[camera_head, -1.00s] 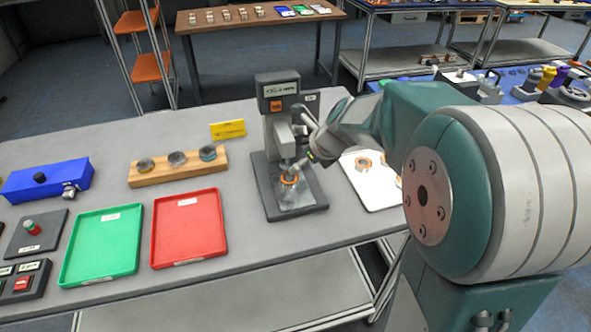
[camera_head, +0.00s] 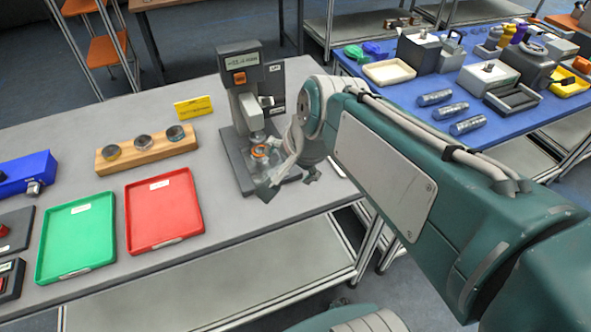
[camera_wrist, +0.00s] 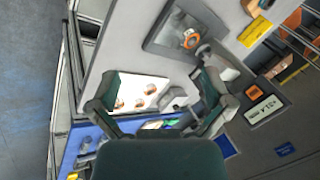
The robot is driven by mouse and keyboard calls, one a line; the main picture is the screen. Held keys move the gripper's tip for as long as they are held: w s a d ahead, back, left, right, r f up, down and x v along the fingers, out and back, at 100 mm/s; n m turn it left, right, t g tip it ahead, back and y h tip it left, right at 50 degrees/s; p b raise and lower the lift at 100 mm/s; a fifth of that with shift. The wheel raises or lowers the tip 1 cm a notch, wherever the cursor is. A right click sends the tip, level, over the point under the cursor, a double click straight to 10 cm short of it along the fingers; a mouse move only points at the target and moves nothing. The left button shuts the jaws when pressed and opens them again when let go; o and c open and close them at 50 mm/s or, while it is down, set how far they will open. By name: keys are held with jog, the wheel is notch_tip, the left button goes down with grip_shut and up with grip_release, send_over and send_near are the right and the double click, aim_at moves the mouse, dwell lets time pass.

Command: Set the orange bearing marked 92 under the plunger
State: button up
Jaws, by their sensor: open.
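An orange bearing (camera_head: 260,151) sits on the press base (camera_head: 239,170), beneath the plunger (camera_head: 257,135). In the wrist view the bearing (camera_wrist: 191,39) lies on the grey base plate, apart from my fingers. Its marking cannot be read. My gripper (camera_head: 288,182) is open and empty, in front and to the right of the bearing. In the wrist view the gripper (camera_wrist: 157,68) has its fingers spread wide. More orange-ringed bearings (camera_wrist: 139,102) lie on a white sheet (camera_wrist: 150,85), mostly hidden behind my arm in the head view.
The press column and display (camera_head: 241,63) stand behind the base. A wooden block with three round parts (camera_head: 146,148), a red tray (camera_head: 163,211) and a green tray (camera_head: 77,238) are to the left. A yellow sign (camera_head: 193,107) stands behind. The table's front edge is close to my gripper.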

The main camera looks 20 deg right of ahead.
jog(key=s+n+h, duration=0.1)
jog(key=s+n, duration=0.6)
jog(key=n, duration=0.3)
jog(key=shift+s+d+f+n, duration=0.2)
jog(key=shift+s+f+n, duration=0.05)
jog(key=shift+f+n, duration=0.05)
dwell(0.4)
